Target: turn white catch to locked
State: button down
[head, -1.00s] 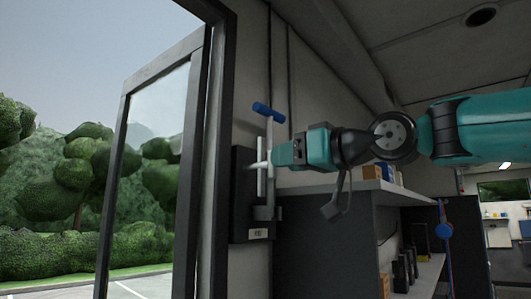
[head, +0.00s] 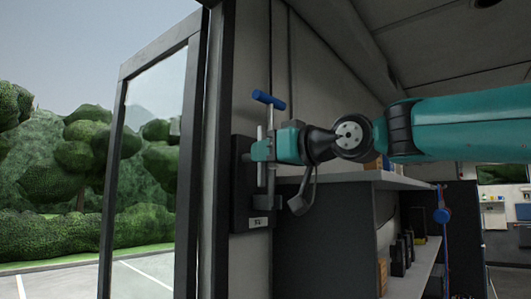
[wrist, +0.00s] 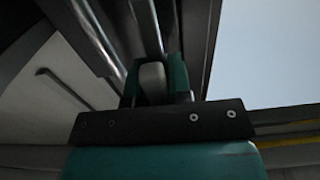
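The catch is a black wall plate (head: 241,200) beside the doorway, with a pale upright bar (head: 271,185) topped by a blue crosspiece (head: 269,100). A small label sits low on the plate. My gripper (head: 262,150) has come in from the right, and its teal fingers are at the upright bars, level with the upper part of the plate. In the wrist view a whitish rounded piece (wrist: 152,80) lies between the teal fingers. Whether the fingers press on it cannot be told. The fingers hide the middle of the catch in the head view.
The dark door frame (head: 217,150) and open glazed door (head: 155,180) stand just left of the catch. A shelf unit (head: 325,235) with boxes and dark items stands below and right of my gripper. The wall above the catch is clear.

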jog(key=shift+b, duration=0.3)
jog(key=n+b, duration=0.2)
jog(key=n, duration=0.1)
jog(key=shift+s+f+b, duration=0.1)
jog(key=shift+f+b, duration=0.1)
jog(key=shift+b, duration=0.15)
jog(key=n+b, duration=0.4)
jog(key=n, duration=0.1)
jog(key=shift+a, duration=0.1)
jog(key=n+b, duration=0.2)
jog(key=n, duration=0.3)
jog(key=shift+s+f, duration=0.1)
jog(key=n+b, duration=0.2)
jog(key=n, duration=0.2)
jog(key=shift+n, duration=0.4)
jog(key=shift+a+b, duration=0.1)
jog(key=shift+b, duration=0.2)
jog(key=c, duration=1.1)
grip_release()
